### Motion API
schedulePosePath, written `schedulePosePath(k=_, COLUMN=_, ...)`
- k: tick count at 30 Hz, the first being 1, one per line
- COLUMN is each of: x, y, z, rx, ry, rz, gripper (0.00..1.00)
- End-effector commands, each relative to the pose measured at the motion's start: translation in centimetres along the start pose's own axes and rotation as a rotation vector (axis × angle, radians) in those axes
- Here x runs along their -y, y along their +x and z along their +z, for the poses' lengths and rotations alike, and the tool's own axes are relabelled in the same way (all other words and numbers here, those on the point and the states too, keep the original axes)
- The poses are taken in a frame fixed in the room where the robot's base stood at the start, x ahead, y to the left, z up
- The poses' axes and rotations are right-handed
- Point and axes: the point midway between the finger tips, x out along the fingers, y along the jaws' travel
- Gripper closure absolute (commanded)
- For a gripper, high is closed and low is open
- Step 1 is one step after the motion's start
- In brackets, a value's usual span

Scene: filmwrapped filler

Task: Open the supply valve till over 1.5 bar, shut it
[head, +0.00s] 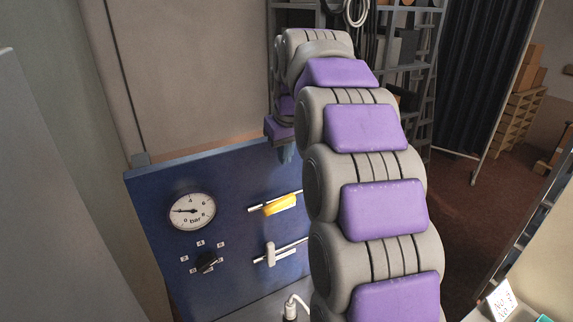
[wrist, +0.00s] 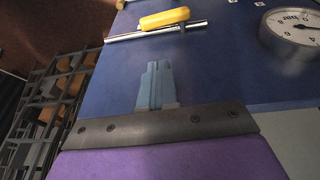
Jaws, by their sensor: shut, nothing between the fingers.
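A yellow lever handle (head: 280,205) on a blue panel lies roughly along its metal pipe. It also shows in the wrist view (wrist: 165,19). Below it in the head view, a pale grey lever (head: 270,253) stands across a second pipe. No readable label shows which is the supply valve. The round bar gauge (head: 192,211) has its needle pointing left; the exact value is too small to read. The gauge is partly in the wrist view (wrist: 296,28). My gripper (head: 286,154) is shut and empty, above the yellow lever in the head view, apart from it. Its blue fingers (wrist: 155,70) show in the wrist view.
A black rotary knob (head: 208,262) with small labels around it sits below the gauge on the blue panel (head: 160,190). A white plug with a cable (head: 291,309) stands at the panel's foot. A grey shelf rack (head: 408,45) stands behind. My arm hides the panel's right side.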

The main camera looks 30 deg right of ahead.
Motion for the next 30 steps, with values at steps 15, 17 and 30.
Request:
schedulePosePath(k=15, x=-0.2, y=8.9, z=0.0, rx=0.002, ry=0.003, rz=0.002, gripper=1.00)
schedulePosePath(k=17, x=-0.3, y=9.8, z=0.3, rx=0.004, ry=0.004, rz=0.001, gripper=1.00)
schedulePosePath(k=30, x=-0.7, y=12.9, z=1.1, rx=-0.003, ry=0.004, rz=0.003, gripper=1.00)
